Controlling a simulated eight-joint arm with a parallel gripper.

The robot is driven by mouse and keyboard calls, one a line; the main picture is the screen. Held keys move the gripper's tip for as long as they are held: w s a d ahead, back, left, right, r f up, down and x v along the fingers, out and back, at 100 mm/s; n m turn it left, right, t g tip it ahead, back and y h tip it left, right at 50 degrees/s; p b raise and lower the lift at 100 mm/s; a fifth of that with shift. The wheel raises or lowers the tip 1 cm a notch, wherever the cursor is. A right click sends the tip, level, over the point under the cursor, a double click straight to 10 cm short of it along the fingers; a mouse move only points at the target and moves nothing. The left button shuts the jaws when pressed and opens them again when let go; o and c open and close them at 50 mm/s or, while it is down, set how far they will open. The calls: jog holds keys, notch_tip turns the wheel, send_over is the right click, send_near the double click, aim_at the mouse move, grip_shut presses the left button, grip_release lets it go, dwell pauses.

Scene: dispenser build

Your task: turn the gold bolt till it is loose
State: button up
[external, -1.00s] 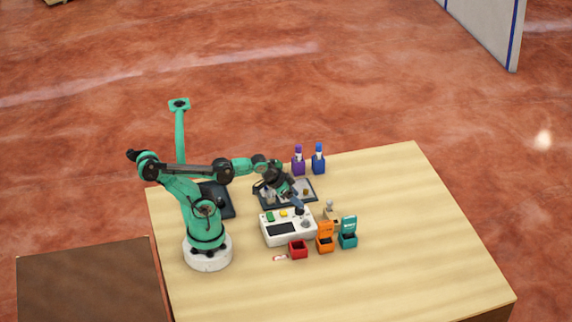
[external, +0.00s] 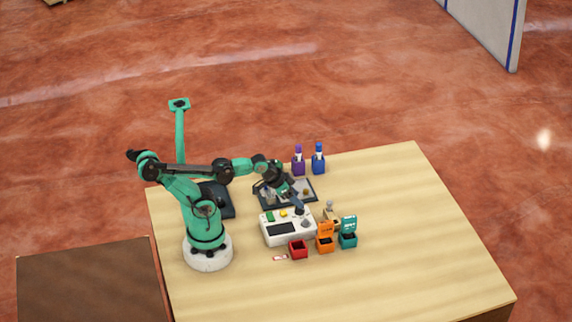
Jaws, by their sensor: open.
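My gripper (external: 297,204) points down and to the right over the back right part of a white device (external: 270,240). Its fingers are tiny here; they are close to a dark round part (external: 300,211) on the device's top. I cannot tell whether they touch it. No gold bolt can be made out for sure at this size. The device also has a green part, a yellow part (external: 283,213), a grey knob (external: 305,223) and a dark panel (external: 281,229).
A dark tray (external: 270,206) with small parts lies behind the device. Purple (external: 298,166) and blue (external: 318,166) bottles stand beyond it. The table's right side is clear.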

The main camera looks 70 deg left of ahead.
jog(key=m+g, duration=0.7)
jog(key=m, duration=0.4)
send_over(306, 190)
jog(key=f, duration=0.6)
jog(key=shift+d+f, duration=0.1)
jog(key=shift+d, duration=0.1)
jog(key=shift+a+f, duration=0.15)
jog(key=shift+f, duration=2.8)
grip_shut()
